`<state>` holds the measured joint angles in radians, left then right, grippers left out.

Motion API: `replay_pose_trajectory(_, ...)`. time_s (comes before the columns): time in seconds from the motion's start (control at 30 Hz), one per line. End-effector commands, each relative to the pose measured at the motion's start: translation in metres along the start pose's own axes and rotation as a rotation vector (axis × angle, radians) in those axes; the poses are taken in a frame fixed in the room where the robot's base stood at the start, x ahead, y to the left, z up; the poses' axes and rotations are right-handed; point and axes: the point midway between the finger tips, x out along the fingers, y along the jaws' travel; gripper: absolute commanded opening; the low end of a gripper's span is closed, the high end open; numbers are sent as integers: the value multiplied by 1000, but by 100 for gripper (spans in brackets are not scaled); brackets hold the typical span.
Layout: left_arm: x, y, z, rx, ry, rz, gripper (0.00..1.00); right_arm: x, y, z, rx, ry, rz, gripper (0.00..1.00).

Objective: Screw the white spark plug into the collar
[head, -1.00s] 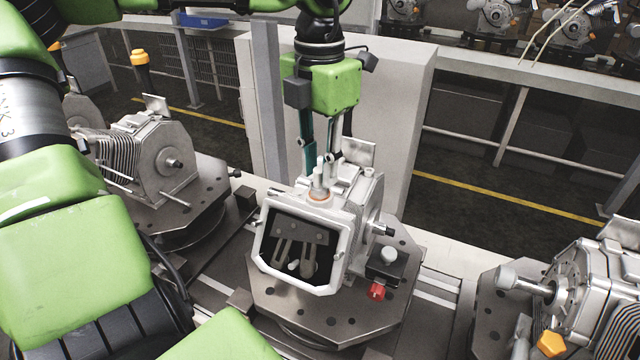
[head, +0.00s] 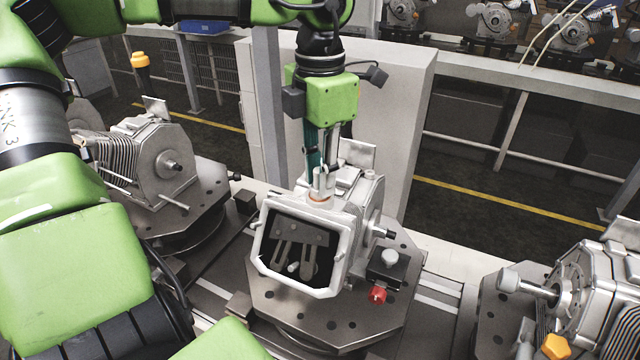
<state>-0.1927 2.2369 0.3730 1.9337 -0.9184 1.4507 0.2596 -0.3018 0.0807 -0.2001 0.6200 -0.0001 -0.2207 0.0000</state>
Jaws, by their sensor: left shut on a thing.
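My left gripper (head: 322,178) points straight down over the engine in the middle. It is shut on the white spark plug (head: 322,186), which is small and partly hidden by the fingers. The spark plug stands upright at the collar (head: 319,197), a copper-coloured ring on top of the engine housing (head: 308,207). The plug's lower end is at the ring; how deep it sits I cannot tell. My right gripper is not in view.
The engine stands on a grey fixture plate (head: 330,325) with a red knob (head: 377,295) and a white button (head: 390,258) at its right. Other engines stand left (head: 160,160) and right (head: 590,295). A light grey cabinet (head: 400,130) is close behind the gripper.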

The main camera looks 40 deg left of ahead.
Motion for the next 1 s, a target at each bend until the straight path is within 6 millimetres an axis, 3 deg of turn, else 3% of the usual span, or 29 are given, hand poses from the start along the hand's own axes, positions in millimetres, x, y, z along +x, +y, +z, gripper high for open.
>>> replay_pose_trajectory(0.4,0,-1,-1,584,3,-2,0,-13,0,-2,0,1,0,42)
replay_pose_trajectory(0.83,1,-1,-1,660,3,-3,0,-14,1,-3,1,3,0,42)
replay_pose_trajectory(1.0,0,-1,-1,865,3,-5,0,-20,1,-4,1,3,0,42)
